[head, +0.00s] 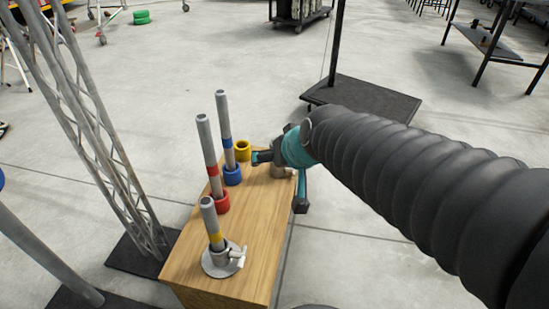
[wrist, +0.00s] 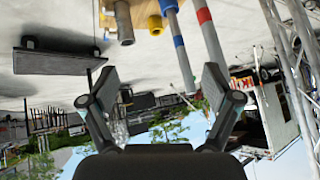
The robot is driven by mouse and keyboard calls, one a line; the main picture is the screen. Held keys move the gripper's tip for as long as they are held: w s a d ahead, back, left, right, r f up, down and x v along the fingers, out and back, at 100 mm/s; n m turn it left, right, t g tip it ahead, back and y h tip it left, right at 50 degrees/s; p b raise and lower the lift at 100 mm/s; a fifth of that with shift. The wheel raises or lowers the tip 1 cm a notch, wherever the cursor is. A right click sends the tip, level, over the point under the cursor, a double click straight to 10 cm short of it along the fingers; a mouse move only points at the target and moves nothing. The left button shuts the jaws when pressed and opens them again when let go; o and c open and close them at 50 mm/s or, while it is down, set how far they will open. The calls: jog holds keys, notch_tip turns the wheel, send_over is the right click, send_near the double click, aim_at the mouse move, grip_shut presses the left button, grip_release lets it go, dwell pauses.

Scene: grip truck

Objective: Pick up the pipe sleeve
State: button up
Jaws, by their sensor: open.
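A yellow sleeve (head: 243,150) stands alone on the wooden block (head: 262,215), away from any post. A blue sleeve (head: 232,175) sits around the foot of the blue-banded post (head: 225,118). A red sleeve (head: 216,203) sits around the foot of the red-banded post (head: 208,145). The front post (head: 212,222) has a yellow band and a clamp-like fitting at its foot, with no sleeve seen. My gripper (head: 278,182) is open and empty at the block's right side, right of the yellow sleeve. In the wrist view, the yellow sleeve (wrist: 155,25) is beyond my open fingers.
A truss tower (head: 105,130) stands close left of the block.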

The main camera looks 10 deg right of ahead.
jog(key=w+a+f+m+t+h+b, duration=0.1)
jog(key=w+a+f+t, duration=0.15)
jog(key=w, duration=0.55)
jog(key=w+a+f+m+t, duration=0.15)
jog(key=w+f, duration=0.25)
jog(key=w, duration=0.4)
jog(key=w+d+f+m+h, duration=0.1)
jog(key=w+f+h, duration=0.15)
jog(key=f, duration=0.25)
jog(key=w+d+f+m+h+b, duration=0.1)
jog(key=w+f+m+h, duration=0.15)
jog(key=f, duration=0.35)
jog(key=w+d+f+h, duration=0.1)
jog(key=f+h, duration=0.3)
jog(key=f, duration=0.1)
jog(key=shift+g, duration=0.4)
jog(key=b+x, duration=0.1)
jog(key=x, duration=1.1)
jog(key=shift+d+r, duration=0.1)
jog(key=shift+d, duration=0.2)
jog(key=c, duration=1.5)
jog(key=shift+r, duration=0.1)
grip_shut()
jog(key=shift+r, duration=0.1)
